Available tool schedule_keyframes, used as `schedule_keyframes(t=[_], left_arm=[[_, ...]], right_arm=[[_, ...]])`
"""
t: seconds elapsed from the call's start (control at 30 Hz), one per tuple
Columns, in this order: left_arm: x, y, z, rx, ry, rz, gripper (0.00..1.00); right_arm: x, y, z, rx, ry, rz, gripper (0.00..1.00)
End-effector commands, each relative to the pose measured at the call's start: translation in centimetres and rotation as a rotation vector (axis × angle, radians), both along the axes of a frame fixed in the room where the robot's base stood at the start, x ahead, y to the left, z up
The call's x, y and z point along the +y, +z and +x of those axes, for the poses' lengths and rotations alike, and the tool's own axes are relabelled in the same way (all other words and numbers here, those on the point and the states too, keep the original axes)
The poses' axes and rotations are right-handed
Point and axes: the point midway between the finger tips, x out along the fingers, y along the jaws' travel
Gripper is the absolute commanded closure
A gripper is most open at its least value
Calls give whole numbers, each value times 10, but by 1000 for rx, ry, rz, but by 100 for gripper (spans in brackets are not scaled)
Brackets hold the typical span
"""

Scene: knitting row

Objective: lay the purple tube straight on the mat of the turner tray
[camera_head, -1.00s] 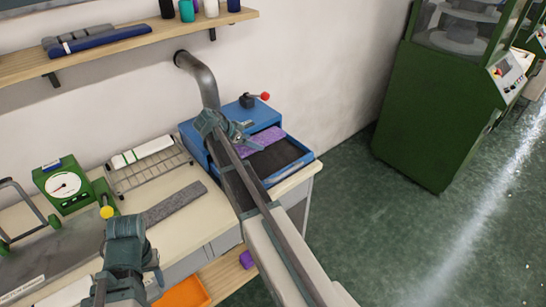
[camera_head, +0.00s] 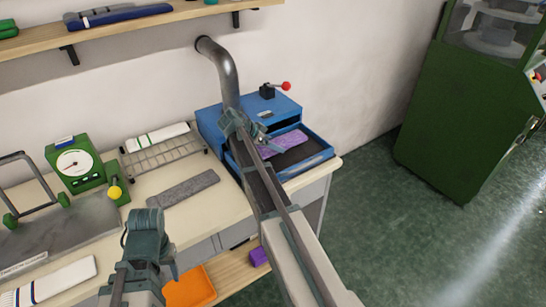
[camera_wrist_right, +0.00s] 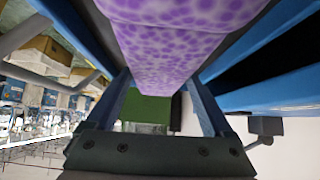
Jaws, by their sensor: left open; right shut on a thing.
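The purple tube (camera_head: 283,143) is at the blue turner's pulled-out tray (camera_head: 313,160), above or on its dark mat (camera_head: 290,157); I cannot tell whether it touches. My right gripper (camera_head: 258,138) is at the tube's left end and shut on it. In the right wrist view the purple speckled tube (camera_wrist_right: 165,45) fills the top middle, between the two fingers. The tube lies roughly along the tray's width, slightly tilted in the picture. My left gripper (camera_head: 147,262) is open and empty, low at the left, in front of the bench.
A grey knitted strip (camera_head: 183,190) lies on the bench beside a wire rack (camera_head: 165,157) with a white striped tube (camera_head: 157,136). A green dial gauge (camera_head: 76,163) stands further left. The turner has a red-knobbed lever (camera_head: 286,86). An orange bin (camera_head: 190,288) is below.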

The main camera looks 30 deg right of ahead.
Motion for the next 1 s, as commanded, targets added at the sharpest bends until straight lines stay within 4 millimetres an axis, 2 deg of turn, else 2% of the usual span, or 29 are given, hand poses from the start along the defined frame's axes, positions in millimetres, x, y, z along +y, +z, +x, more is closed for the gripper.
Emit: schedule_keyframes(t=[0.17, 0.43, 0.87, 0.9, 0.97, 1.0], left_arm=[[0, -6, 0, 0, 0, 0, 50], [0, -37, 0, 0, 0, 0, 50], [0, -40, 0, 0, 0, 0, 50], [0, -39, 0, 0, 0, 0, 50], [0, -39, 0, 0, 0, 0, 50], [0, -39, 0, 0, 0, 0, 50]], right_arm=[[0, -6, 0, 0, 0, 0, 66], [0, -37, 0, 0, 0, 0, 66], [0, -40, 0, 0, 0, 0, 66], [0, -39, 0, 0, 0, 0, 10], [0, -39, 0, 0, 0, 0, 0], [0, -39, 0, 0, 0, 0, 0]])
